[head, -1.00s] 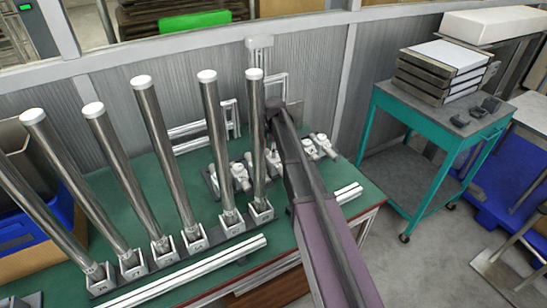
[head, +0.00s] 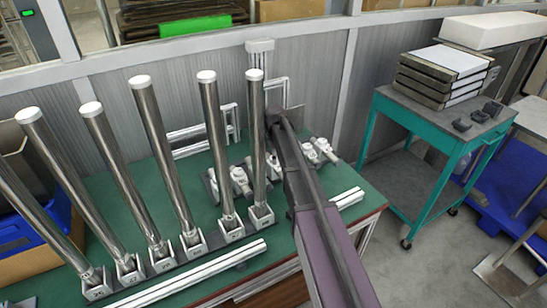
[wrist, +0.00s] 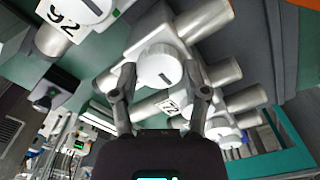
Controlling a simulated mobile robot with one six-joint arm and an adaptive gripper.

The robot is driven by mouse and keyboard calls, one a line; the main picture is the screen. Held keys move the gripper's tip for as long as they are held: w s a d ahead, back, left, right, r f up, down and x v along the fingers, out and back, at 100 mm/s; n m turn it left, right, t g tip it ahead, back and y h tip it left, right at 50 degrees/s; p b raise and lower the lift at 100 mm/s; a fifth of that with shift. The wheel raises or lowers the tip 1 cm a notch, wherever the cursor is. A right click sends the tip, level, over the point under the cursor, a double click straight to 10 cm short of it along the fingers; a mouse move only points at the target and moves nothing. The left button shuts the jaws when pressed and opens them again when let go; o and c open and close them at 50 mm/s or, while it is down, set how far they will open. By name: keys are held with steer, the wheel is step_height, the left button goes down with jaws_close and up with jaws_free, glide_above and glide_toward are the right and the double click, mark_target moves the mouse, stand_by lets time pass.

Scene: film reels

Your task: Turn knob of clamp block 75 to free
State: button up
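In the wrist view a round white knob (wrist: 160,68) with a dark slot mark sits on a metal clamp block, between the fingertips of my gripper (wrist: 160,75). The fingers are apart, one on each side of the knob; I cannot tell whether they touch it. A number plate (wrist: 170,105) below the knob is too small to read surely. Another clamp knob (wrist: 90,8) with a larger plate shows at the upper left. In the head view small clamp blocks (head: 238,178) stand on the green bench; my arm hides the gripper.
A row of tall metal posts (head: 213,140) in numbered sockets stands left of my arm on the bench (head: 195,180). White rails (head: 190,275) lie along the front. A teal cart (head: 425,110) with stacked trays stands at the right. More clamp cylinders (wrist: 225,72) crowd the knob's right side.

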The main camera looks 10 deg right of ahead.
steer(key=shift+s+a, duration=0.1)
steer(key=shift+a, duration=0.2)
steer(key=shift+d, duration=0.2)
